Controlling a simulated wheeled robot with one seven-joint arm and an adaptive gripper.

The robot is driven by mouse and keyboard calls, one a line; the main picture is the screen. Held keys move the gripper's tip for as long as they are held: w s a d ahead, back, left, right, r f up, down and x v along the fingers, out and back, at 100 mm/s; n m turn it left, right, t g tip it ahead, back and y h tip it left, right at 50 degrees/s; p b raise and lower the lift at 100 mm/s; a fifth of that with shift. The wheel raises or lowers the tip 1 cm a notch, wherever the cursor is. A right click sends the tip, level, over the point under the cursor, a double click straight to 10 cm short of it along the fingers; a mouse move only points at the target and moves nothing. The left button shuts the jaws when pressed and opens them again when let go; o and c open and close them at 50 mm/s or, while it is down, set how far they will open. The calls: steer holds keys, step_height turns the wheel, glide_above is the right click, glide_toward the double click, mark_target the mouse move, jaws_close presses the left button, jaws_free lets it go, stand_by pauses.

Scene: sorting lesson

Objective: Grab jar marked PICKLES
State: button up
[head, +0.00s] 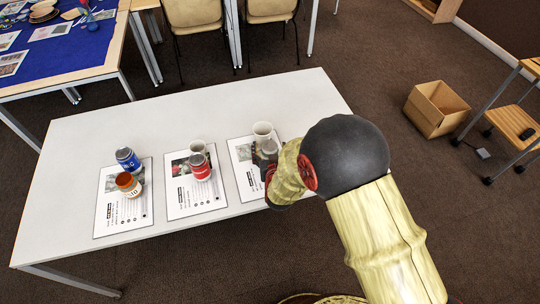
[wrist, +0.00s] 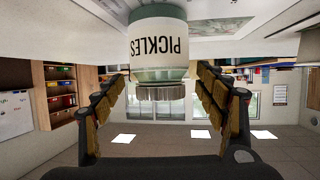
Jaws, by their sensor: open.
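The jar marked PICKLES (wrist: 158,42) has a white label, pale green bands and a grey ribbed lid. It fills the top middle of the wrist view, where the whole scene appears upside down. My gripper (wrist: 161,80) is open, with one finger on each side of the jar's lid end. I see gaps between the fingers and the jar. In the head view the jar's grey lid (head: 269,146) shows at the right-hand sheet, partly hidden by my gripper (head: 262,158).
The white table (head: 75,160) carries three printed sheets. A pale cup-like container (head: 263,130) stands just behind the jar. A red can (head: 200,167) and another pale container (head: 197,147) are on the middle sheet. A blue can (head: 127,160) and an orange container (head: 128,184) are on the left sheet.

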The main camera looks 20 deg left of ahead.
steer(key=shift+c, duration=1.4)
steer(key=c, duration=1.1)
steer(key=shift+a+r, duration=0.1)
steer(key=shift+r, duration=0.05)
steer(key=shift+c, duration=0.5)
